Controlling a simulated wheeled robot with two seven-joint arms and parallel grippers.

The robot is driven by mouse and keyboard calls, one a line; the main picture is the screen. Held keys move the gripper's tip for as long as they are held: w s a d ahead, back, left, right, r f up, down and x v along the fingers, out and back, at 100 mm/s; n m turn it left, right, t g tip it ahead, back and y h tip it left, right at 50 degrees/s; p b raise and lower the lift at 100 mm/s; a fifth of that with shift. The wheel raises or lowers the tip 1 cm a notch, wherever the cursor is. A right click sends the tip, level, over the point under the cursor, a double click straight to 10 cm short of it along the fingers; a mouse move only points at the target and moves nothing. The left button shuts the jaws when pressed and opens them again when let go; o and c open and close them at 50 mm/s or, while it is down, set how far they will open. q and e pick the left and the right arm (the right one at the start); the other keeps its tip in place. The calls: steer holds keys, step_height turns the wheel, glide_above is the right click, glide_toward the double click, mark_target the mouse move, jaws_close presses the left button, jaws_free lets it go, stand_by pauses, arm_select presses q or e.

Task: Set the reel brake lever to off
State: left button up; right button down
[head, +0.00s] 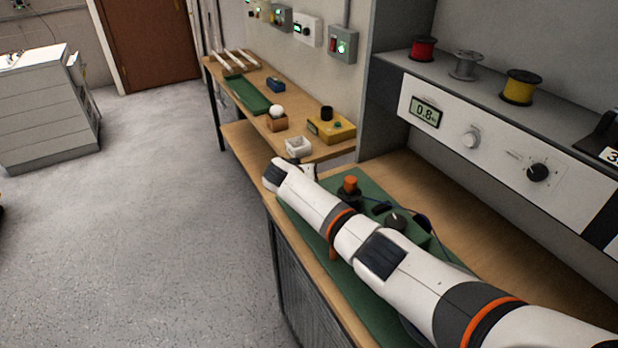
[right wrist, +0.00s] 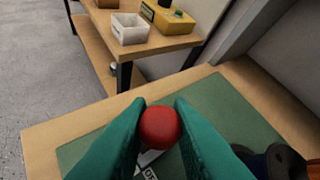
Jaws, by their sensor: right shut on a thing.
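In the right wrist view, a round red knob (right wrist: 160,127), which looks like the end of the reel brake lever, sits between the green fingers of my right gripper (right wrist: 159,118). The gripper is shut on it. Below the knob, a white plate (right wrist: 149,158) with dark lettering shows partly between the fingers. The lettering cannot be read fully, and the lever's shaft is hidden. In the head view my right arm reaches across the green mat (head: 371,188), and the red knob cannot be made out there. My left gripper is in neither view.
An orange-topped knob (head: 350,184) and a green box with a black dial (head: 396,219) stand close beside my right arm. Beyond the bench edge, a lower table holds a white tray (head: 298,146) and a yellow box (head: 331,128). A shelf with spools (head: 521,88) stands at right.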

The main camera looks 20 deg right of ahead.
steer(key=shift+s+a+f+n+h+b, duration=0.15)
steer(key=shift+a+f+n+h+b, duration=0.2)
steer(key=shift+a+h+b, duration=0.5)
steer(key=shift+d, duration=0.2)
steer(key=c, duration=1.3)
jaws_free()
steer(key=shift+s+a+r, duration=0.25)
steer(key=shift+a+r, duration=0.1)
steer(key=v, duration=1.1)
steer(key=shift+s+f, duration=0.2)
steer(key=shift+s, duration=0.05)
steer(key=shift+f, duration=0.1)
